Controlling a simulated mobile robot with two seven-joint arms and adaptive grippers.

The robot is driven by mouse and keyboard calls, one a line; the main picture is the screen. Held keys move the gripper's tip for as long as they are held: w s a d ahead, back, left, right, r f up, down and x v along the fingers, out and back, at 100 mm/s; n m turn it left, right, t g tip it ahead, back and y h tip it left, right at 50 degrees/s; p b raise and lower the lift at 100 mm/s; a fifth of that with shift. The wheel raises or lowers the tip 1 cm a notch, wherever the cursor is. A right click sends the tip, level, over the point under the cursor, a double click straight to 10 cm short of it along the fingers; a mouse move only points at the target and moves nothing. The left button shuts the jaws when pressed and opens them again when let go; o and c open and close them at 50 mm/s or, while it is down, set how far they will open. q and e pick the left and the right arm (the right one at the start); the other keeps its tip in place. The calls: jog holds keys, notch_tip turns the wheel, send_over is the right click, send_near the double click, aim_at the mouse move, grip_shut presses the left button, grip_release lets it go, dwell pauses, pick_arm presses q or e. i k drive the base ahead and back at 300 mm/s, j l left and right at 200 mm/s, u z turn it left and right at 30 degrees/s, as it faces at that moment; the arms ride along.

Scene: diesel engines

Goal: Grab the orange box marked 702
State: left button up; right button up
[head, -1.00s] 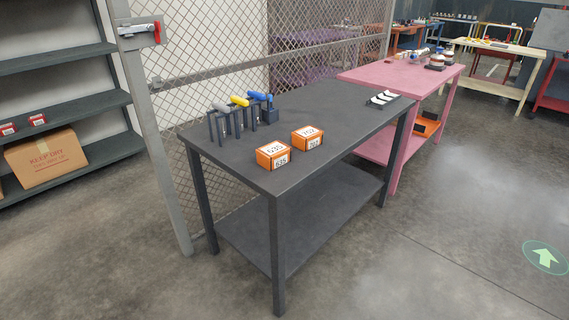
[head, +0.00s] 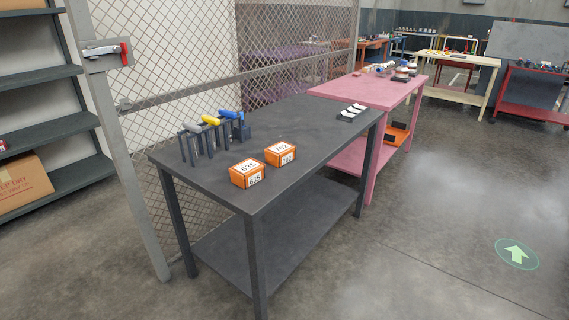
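The orange box marked 702 (head: 281,154) sits on the dark grey table (head: 310,130), with white labels on its top and front. A second orange box, marked 635 (head: 246,173), sits just in front and to its left, with a small gap between them. Neither of my grippers is in the head view.
A rack with grey, yellow and blue-handled tools (head: 211,135) stands on the table left of the boxes. A wire mesh fence (head: 290,55) runs behind the table. A pink table (head: 375,92) adjoins the far end. Open floor (head: 420,260) lies in front and right.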

aim_at(280, 154)
jog(key=i+l+u, duration=0.25)
jog(key=i+l, duration=0.15)
jog(key=i+l+u, duration=0.25)
jog(key=l, duration=0.35)
jog(key=i, duration=0.1)
